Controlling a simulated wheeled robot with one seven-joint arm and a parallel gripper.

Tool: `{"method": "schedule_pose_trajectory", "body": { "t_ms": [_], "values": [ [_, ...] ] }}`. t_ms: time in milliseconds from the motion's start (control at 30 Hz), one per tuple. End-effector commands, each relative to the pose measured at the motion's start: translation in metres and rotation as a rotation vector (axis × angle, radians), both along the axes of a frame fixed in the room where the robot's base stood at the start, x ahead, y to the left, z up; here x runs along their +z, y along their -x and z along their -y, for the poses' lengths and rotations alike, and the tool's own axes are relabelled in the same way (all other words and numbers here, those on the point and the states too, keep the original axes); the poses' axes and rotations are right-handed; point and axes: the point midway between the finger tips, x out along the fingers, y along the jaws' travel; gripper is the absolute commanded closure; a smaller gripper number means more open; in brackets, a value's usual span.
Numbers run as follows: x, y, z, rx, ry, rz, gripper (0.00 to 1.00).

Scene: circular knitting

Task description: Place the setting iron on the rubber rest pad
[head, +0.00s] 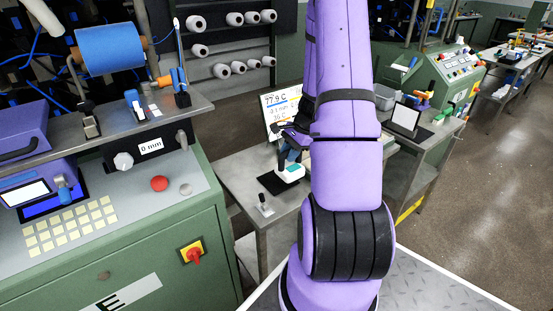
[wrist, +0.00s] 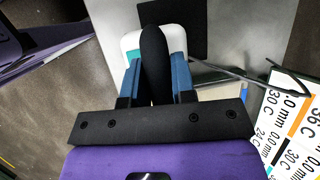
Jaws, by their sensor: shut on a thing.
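The setting iron (head: 291,173) has a white body with a teal patch in the head view. In the wrist view its white body (wrist: 131,43) and black upright handle show. My gripper (head: 289,153) has blue fingers, which also show in the wrist view (wrist: 156,75), closed on either side of the black handle. The rubber rest pad (head: 272,183) is a flat black square on the small grey table. The iron overlaps the pad's right part in the head view; the pad lies just beyond it in the wrist view (wrist: 203,22). I cannot tell whether they touch.
A display panel reading 77.9 C (head: 283,103) stands behind the iron. A small black-knobbed piece (head: 264,205) sits on the table's (head: 240,173) near part. A green machine cabinet (head: 150,250) stands at left. My purple arm hides the table's right side.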

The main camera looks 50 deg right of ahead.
Motion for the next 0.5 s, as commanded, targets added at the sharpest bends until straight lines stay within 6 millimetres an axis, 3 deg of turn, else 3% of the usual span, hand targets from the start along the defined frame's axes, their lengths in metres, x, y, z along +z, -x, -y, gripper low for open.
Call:
{"method": "schedule_pose_trajectory", "body": {
  "t_ms": [133, 500],
  "values": [
    [-0.002, -0.025, -0.004, 0.002, 0.001, 0.0, 1.0],
    [-0.005, -0.052, -0.008, 0.004, 0.001, 0.001, 1.0]
  ]
}}
